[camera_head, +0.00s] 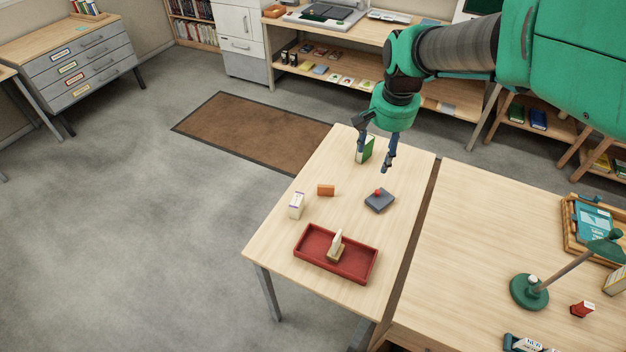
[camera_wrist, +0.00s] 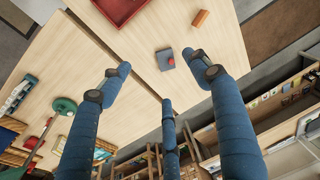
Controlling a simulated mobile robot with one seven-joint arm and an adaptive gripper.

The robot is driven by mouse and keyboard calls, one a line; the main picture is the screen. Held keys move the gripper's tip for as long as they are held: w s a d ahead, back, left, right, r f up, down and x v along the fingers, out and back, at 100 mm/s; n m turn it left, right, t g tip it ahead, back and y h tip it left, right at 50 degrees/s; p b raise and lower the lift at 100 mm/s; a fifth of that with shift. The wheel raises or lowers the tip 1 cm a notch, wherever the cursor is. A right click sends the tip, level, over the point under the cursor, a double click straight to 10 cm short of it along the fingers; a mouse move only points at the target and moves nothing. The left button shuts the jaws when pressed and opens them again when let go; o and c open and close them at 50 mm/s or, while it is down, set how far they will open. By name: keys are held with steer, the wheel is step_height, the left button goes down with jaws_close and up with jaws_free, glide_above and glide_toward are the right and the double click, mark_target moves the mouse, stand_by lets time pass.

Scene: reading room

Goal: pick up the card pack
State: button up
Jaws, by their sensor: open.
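A small upright white box with purple markings (camera_head: 297,205) stands near the left edge of the nearer wooden table and looks most like the card pack. A small orange block (camera_head: 326,190) lies behind it to the right; I cannot rule it out as the pack. The orange block also shows in the wrist view (camera_wrist: 200,18); the white box does not. My gripper (camera_head: 374,160) is open and empty above the table's far end, up and to the right of both. Its blue fingers (camera_wrist: 163,80) are spread apart in the wrist view.
A green book (camera_head: 366,149) stands partly behind a finger. A dark grey slab with a red knob (camera_head: 380,201) lies mid-table. A red tray (camera_head: 310,262) holds a cream-and-wood item (camera_head: 336,243). A second table (camera_head: 450,260) with a green lamp (camera_head: 529,291) stands right, across a narrow gap.

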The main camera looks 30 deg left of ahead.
steer(key=a+f+g, duration=0.1)
steer(key=a+f, duration=1)
steer(key=a, duration=0.3)
glide_above(299, 200)
step_height(299, 200, down, 10)
steer(key=shift+n+g+h, duration=0.3)
steer(key=shift+h, duration=0.1)
steer(key=shift+f, duration=0.1)
steer(key=shift+f+b, duration=0.9)
steer(key=shift+f, duration=3.4)
steer(key=shift+f+b, duration=0.7)
steer(key=shift+f, duration=1.85)
